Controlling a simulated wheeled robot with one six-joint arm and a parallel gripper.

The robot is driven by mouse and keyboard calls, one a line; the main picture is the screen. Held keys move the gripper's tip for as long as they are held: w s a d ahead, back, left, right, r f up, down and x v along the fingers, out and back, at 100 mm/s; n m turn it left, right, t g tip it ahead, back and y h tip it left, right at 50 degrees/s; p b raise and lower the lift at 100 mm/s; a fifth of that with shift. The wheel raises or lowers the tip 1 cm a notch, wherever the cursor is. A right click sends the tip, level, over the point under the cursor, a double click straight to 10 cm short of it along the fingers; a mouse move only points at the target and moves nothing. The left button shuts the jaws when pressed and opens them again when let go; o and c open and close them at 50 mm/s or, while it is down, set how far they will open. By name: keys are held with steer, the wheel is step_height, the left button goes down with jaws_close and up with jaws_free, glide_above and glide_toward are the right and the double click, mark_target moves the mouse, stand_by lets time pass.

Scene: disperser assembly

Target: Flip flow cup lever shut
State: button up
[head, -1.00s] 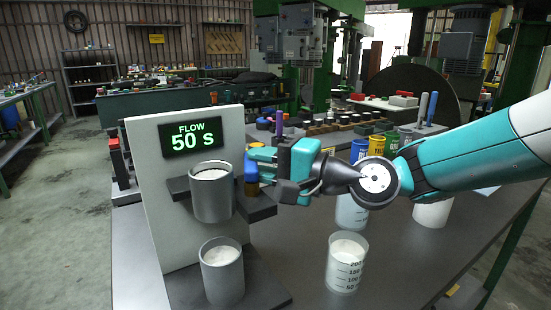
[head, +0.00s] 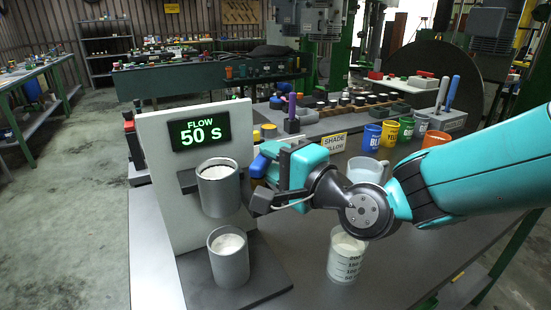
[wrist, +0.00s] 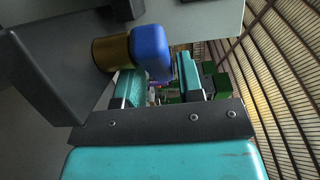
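The flow cup (head: 218,190) is a grey cylinder with pale liquid at its top, held on the stand (head: 160,180) whose display reads FLOW 50 S. The blue lever (wrist: 151,52) and its brass-coloured fitting (wrist: 112,52) are near the left finger in the wrist view. In the head view the lever (head: 264,160) is partly behind my gripper (head: 285,165), right of the cup. My gripper's two teal-tipped fingers also show in the wrist view (wrist: 158,82), apart with a gap between them. Whether the left finger touches the lever is unclear.
A second grey cup (head: 228,257) with pale liquid stands on the base below. A clear graduated beaker (head: 345,262) is right of it. Blue, yellow and green cups (head: 390,133), an orange cup (head: 435,140) and a SHADE sign (head: 334,143) are behind.

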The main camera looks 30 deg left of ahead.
steer(key=shift+w, duration=0.1)
steer(key=b+v, duration=0.6)
steer(key=v, duration=1.1)
steer(key=shift+s+d, duration=0.2)
steer(key=shift+d, duration=0.05)
steer(key=shift+r, duration=0.15)
